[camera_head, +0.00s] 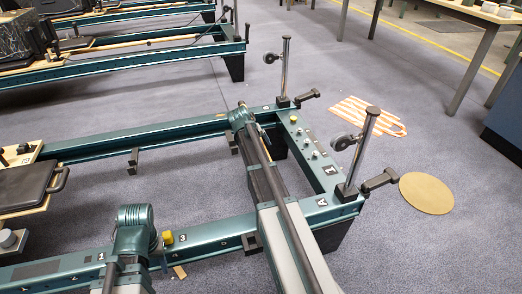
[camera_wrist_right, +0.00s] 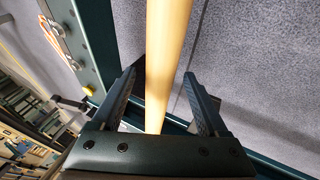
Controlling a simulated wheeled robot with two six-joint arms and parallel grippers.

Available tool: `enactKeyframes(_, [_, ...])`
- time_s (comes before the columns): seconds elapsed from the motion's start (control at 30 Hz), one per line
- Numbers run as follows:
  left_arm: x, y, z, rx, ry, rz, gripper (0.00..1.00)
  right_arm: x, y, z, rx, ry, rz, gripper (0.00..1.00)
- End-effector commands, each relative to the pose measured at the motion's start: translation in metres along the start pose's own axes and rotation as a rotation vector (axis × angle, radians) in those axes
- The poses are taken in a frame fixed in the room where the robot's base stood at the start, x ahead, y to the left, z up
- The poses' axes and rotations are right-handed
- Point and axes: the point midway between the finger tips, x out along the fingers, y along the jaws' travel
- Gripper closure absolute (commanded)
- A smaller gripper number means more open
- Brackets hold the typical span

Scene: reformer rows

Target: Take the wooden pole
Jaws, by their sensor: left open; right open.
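The wooden pole (camera_wrist_right: 166,55) is pale and round. In the right wrist view it runs lengthwise between the two fingers of my right gripper (camera_wrist_right: 162,103), with a finger on each side and a gap on the left. The fingers are apart and not closed on it. In the head view my right arm hides most of this area, so I cannot trace the pole there. My left gripper (camera_head: 167,262) shows only in small part, low behind my left arm's elbow, over the near rail; it is open. A small tan piece lies beside it; I cannot tell what it is.
The teal reformer frame (camera_head: 110,140) has long rails, white knobs and upright metal posts (camera_head: 360,150) at its right end. A black padded carriage (camera_head: 25,188) is at left. More reformers stand behind.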

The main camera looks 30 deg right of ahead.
Motion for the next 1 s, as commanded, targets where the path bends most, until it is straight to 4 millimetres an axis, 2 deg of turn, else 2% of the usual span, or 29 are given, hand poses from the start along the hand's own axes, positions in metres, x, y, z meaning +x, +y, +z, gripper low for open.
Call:
enactKeyframes(0.03, [-0.0004, 0.0000, 0.0001, 0.000, 0.000, 0.000, 0.50, -0.0004, 0.0000, -0.0001, 0.000, 0.000, 0.000, 0.27])
enactKeyframes(0.07, [-0.0004, -0.0001, 0.0000, 0.000, 0.000, 0.000, 0.50, -0.0004, 0.0000, -0.0001, 0.000, 0.000, 0.000, 0.32])
enactKeyframes(0.43, [-0.0004, 0.0000, 0.0001, 0.000, 0.000, 0.000, 0.50, -0.0005, -0.0002, -0.0001, 0.000, 0.000, 0.000, 0.99])
enactKeyframes(1.0, [-0.0031, -0.0003, 0.0002, 0.000, 0.000, 0.000, 0.50, -0.0028, 0.0010, -0.0009, -0.001, 0.001, 0.000, 1.00])
